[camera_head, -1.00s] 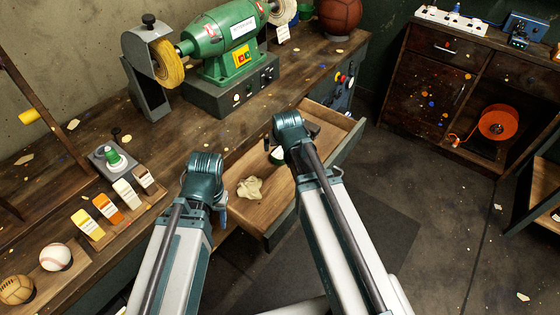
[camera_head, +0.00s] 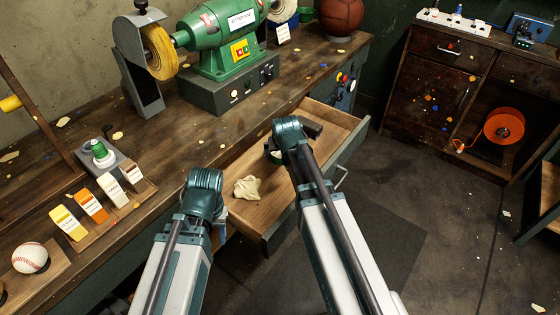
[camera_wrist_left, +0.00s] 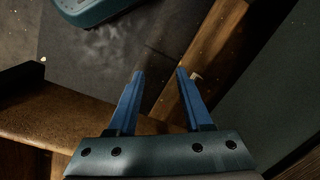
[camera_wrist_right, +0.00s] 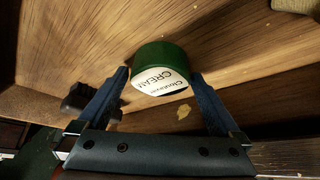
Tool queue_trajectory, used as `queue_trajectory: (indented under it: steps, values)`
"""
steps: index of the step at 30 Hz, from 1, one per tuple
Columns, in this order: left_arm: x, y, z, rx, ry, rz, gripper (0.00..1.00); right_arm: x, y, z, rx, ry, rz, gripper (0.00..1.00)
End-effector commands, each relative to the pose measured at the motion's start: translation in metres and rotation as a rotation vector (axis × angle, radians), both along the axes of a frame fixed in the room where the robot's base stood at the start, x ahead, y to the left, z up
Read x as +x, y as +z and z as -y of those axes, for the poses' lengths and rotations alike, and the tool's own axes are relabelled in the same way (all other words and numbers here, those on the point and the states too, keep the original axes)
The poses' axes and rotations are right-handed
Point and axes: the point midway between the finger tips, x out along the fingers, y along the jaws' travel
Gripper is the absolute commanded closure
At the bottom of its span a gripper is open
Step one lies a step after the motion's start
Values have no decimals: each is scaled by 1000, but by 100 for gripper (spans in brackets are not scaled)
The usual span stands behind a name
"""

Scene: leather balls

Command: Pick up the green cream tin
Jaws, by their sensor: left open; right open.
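The green cream tin (camera_wrist_right: 155,54) lies in the open wooden drawer, its white "CREAM" label facing my right wrist camera. In the head view only a sliver of the tin (camera_head: 275,157) shows beside my right arm, which hides the rest. My right gripper (camera_wrist_right: 160,75) is open, with its blue fingertips on either side of the tin's near part. I cannot tell whether they touch it. My left gripper (camera_wrist_left: 160,74) is open and empty, near the drawer's front left in the head view.
A crumpled cream cloth (camera_head: 247,188) lies in the drawer (camera_head: 272,213). A dark object (camera_wrist_right: 78,98) lies near the tin beyond the left finger. The green bench grinder (camera_head: 222,38), several sample blocks (camera_head: 91,205) and a baseball (camera_head: 30,257) stand on the workbench.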

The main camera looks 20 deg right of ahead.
Motion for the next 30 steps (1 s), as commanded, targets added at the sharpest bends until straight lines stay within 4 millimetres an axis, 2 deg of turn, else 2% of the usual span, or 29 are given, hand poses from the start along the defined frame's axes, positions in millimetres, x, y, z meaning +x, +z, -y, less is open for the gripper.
queue_trajectory:
  steps: [1,8,21,22,30]
  values:
    - [0,-6,0,0,0,0,50,3,-6,0,0,0,0,0]
    - [0,-4,0,0,0,0,50,2,-4,1,0,0,0,0]
    - [0,-4,0,0,0,0,50,2,-4,0,0,-1,0,77]
    - [0,-4,0,0,0,0,50,2,-4,0,0,-1,0,80]
    - [0,-2,0,0,0,0,50,2,-2,0,0,-1,0,80]
